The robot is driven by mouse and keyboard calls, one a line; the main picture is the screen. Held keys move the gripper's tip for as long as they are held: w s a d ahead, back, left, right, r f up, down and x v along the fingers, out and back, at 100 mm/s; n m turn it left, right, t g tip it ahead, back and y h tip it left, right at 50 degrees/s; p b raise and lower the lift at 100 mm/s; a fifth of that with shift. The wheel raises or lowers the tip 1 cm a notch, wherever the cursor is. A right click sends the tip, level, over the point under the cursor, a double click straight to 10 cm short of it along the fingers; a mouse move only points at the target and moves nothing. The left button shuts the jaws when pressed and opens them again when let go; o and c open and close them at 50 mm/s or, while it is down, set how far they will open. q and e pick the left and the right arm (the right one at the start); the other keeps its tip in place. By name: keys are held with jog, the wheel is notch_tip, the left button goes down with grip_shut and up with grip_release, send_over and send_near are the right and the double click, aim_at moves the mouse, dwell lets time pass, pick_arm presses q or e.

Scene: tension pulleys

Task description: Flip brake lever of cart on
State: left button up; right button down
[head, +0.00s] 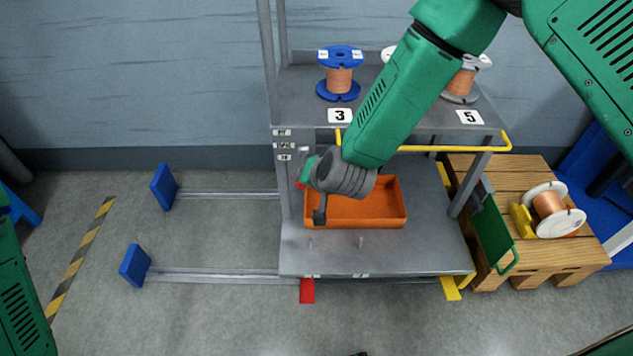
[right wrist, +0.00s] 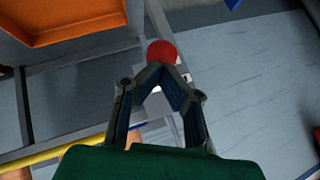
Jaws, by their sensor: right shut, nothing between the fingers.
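The grey cart (head: 375,260) stands in the middle of the head view with an orange bin (head: 355,212) on its lower shelf. A round red knob (right wrist: 161,53) shows in the right wrist view just beyond my right fingertips (right wrist: 160,76). Whether they touch it I cannot tell. The fingers are closed together and empty. In the head view my right gripper (head: 309,168) is at the cart's left post, with a sliver of red beside it; its fingers are mostly hidden. A red pedal (head: 307,291) and a yellow pedal (head: 450,288) stick out at the cart's front bottom. My left gripper is not in view.
A blue spool (head: 340,75) and other spools stand on the upper shelf, behind a yellow bar (head: 430,148). A wooden pallet (head: 520,170) with a white spool (head: 552,212) is at right. Floor rails with blue stops (head: 135,265) run left. The front floor is clear.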

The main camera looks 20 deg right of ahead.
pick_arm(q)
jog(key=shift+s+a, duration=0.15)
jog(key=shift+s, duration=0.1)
pick_arm(e)
notch_tip(320, 180, down, 5)
jog(key=shift+f, duration=0.2)
dwell(0.3)
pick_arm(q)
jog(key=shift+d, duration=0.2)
pick_arm(e)
jog(key=shift+d, duration=0.3)
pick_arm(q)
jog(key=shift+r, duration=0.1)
